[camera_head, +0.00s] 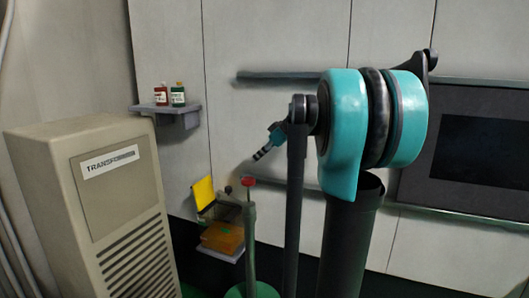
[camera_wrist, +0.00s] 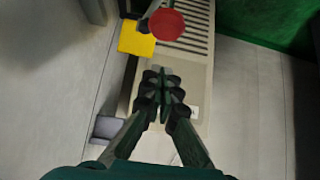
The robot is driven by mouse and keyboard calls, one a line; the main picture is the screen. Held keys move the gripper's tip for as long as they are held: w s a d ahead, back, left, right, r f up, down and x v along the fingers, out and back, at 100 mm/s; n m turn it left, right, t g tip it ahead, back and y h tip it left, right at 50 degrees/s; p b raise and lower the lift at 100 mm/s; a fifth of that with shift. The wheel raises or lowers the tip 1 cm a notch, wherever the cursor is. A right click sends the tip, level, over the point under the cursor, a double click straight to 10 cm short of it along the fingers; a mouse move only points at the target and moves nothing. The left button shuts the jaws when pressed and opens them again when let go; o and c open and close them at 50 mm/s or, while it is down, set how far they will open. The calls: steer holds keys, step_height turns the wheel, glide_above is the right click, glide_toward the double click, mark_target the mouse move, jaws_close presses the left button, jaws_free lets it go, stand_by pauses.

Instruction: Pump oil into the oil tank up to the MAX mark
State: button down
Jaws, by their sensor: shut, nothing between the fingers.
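My gripper (camera_head: 260,155) is shut and empty, in the air above and a little right of a red knob (camera_head: 249,181) on a grey-green post with a green base. In the wrist view, the closed fingers (camera_wrist: 162,85) are in the middle and the red octagonal knob (camera_wrist: 166,24) is at the top, apart from them. Behind the post in the head view is a low unit with a raised yellow panel (camera_head: 203,192) and an amber-orange block (camera_head: 222,238), possibly the oil tank. The yellow panel also shows in the wrist view (camera_wrist: 136,38). I cannot make out a MAX mark or oil level.
A beige transformer cabinet (camera_head: 95,215) stands at the left.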

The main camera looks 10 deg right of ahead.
mark_target(252, 184)
steer(key=x, duration=0.3)
steer(key=shift+w+a+f, duration=0.15)
steer(key=shift+f, duration=0.05)
step_height(252, 184, down, 2)
steer(key=shift+f, duration=0.9)
steer(key=shift+f, duration=2.6)
